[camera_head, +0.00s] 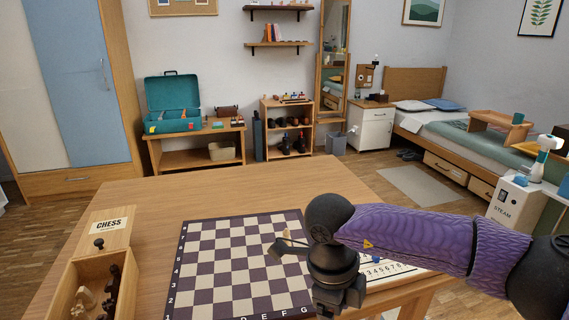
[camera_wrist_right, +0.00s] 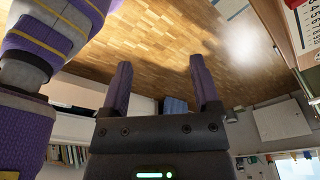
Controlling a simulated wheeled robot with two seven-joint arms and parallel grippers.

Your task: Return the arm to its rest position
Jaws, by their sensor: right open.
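My right arm (camera_head: 430,240), purple with dark joints, comes in from the right in the head view and reaches over the right side of the chessboard table. Its dark wrist hangs beside and partly over the chessboard (camera_head: 225,262), hiding the board's right corner. My right gripper (camera_wrist_right: 160,78) shows in the wrist view with its two purple fingers spread apart. Nothing is between the fingers; wooden floor and room furniture show behind them. My left arm and left gripper are not in view.
The wooden table (camera_head: 150,205) carries an open chess box (camera_head: 92,268) with pieces at front left. A white steam device (camera_head: 515,205) stands at the right. A bed (camera_head: 440,120) and a white nightstand (camera_head: 376,130) are farther back. The table's far left part is clear.

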